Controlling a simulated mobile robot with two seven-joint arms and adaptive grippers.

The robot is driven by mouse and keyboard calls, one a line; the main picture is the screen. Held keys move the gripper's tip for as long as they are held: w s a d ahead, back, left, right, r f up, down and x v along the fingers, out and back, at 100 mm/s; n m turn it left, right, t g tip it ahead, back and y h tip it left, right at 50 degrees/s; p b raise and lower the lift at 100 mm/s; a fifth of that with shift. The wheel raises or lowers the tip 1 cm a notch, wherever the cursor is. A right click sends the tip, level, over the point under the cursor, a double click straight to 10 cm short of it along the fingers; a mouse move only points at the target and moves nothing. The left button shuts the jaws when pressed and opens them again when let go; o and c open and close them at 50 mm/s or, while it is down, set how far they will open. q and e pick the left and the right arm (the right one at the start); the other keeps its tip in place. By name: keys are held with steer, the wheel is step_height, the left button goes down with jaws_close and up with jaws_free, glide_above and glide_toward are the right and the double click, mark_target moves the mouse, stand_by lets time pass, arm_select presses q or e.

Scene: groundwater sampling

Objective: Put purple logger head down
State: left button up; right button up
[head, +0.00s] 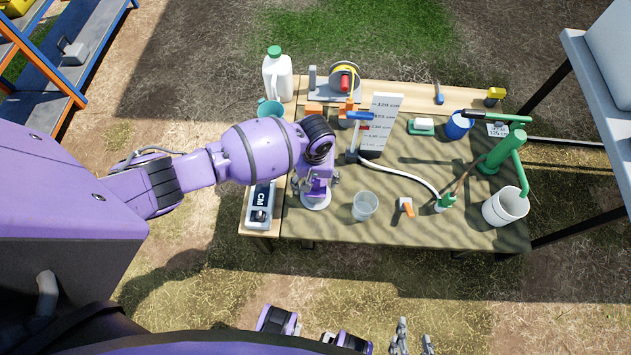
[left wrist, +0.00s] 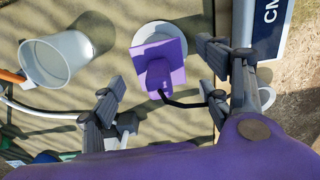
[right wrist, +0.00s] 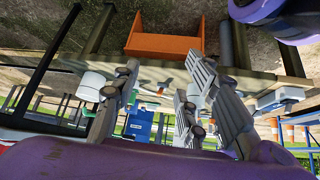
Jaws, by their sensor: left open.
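The purple logger head (left wrist: 160,68) is a blocky piece with a flat square plate, seen from above in the left wrist view. A black cable runs from it toward the right finger. It is over a white round disc (left wrist: 148,31), which also shows in the head view (head: 317,206); I cannot tell how firmly it rests there. My left gripper (left wrist: 160,80) is open, with its fingers on either side of the logger head and apart from it. In the head view this gripper partly hides the piece. My right gripper (head: 413,338) is open and empty, off the table's near side.
A clear cup (head: 365,206) stands right of the disc. A case marked CM (head: 260,205) lies to its left. An orange-tipped item (head: 406,208), a white hose (head: 408,177), a green pump (head: 503,152) and a white bucket (head: 505,207) occupy the right. Bare cloth lies along the front.

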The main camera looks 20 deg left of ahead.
arm_select(q)
step_height(320, 180, up, 9)
steer(key=shift+f+p, duration=0.2)
steer(key=shift+p, duration=0.65)
steer(key=shift+r, duration=0.6)
steer(key=shift+s+f, duration=0.1)
